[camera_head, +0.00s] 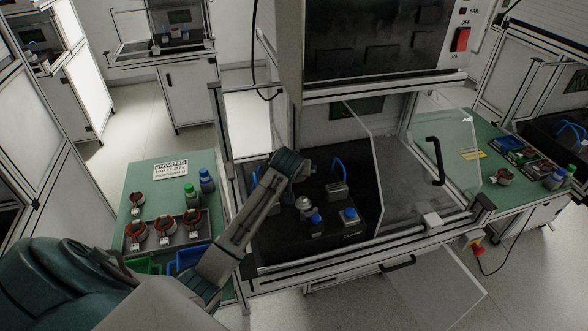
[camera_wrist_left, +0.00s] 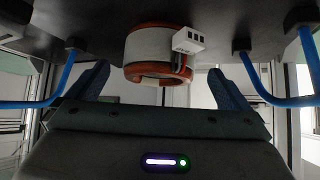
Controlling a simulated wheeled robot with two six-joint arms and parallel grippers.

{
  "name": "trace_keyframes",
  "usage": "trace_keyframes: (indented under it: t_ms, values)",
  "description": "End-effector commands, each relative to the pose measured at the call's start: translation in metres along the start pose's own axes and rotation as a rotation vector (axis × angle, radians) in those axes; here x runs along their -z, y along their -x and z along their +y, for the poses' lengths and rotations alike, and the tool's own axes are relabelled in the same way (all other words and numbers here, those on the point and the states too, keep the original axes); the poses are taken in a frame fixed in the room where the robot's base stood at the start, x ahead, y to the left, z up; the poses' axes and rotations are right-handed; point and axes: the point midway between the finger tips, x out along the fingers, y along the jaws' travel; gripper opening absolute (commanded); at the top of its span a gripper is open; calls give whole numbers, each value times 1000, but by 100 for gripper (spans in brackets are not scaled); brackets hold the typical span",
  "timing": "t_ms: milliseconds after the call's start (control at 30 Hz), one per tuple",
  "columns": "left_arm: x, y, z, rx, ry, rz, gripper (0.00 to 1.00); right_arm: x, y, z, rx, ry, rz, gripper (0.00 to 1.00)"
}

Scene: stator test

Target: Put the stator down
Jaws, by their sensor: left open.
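A stator (camera_wrist_left: 150,48), a pale ring with orange-brown rims and a white connector block, is in the left wrist view. It is against the dark surface of the test station, which shows at the top of that view. My left gripper (camera_wrist_left: 158,78) is open, with one finger on each side of the stator and visible gaps between. In the head view my left arm reaches over the black station deck (camera_head: 270,236); its fingers and this stator cannot be made out there.
Clamps with blue handles (camera_head: 338,166) and blue-topped parts (camera_head: 350,214) stand on the deck. A clear door (camera_head: 446,160) stands open at right. The left green table (camera_head: 135,178) holds several stators (camera_head: 165,227), bottles (camera_head: 207,182) and a sign (camera_head: 171,169).

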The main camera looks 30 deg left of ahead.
Motion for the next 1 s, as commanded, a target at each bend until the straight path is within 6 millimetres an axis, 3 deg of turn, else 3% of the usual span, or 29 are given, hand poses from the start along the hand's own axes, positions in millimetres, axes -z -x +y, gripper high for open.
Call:
trace_keyframes:
  t_ms: [133, 300, 633, 1000]
  values:
    - [1, -17, 0, 1, 0, -4, 100, -14, 18, -10, 11, -4, -21, 0]
    - [-1, -36, 0, 0, 0, -2, 100, -9, 20, -13, 15, -6, -15, 0]
    - [-2, -41, 0, 0, 0, 0, 98, 6, 20, -5, 7, -3, 4, 0]
    - [-2, -41, 0, 0, 0, 0, 25, 0, 20, 0, 2, -1, -3, 0]
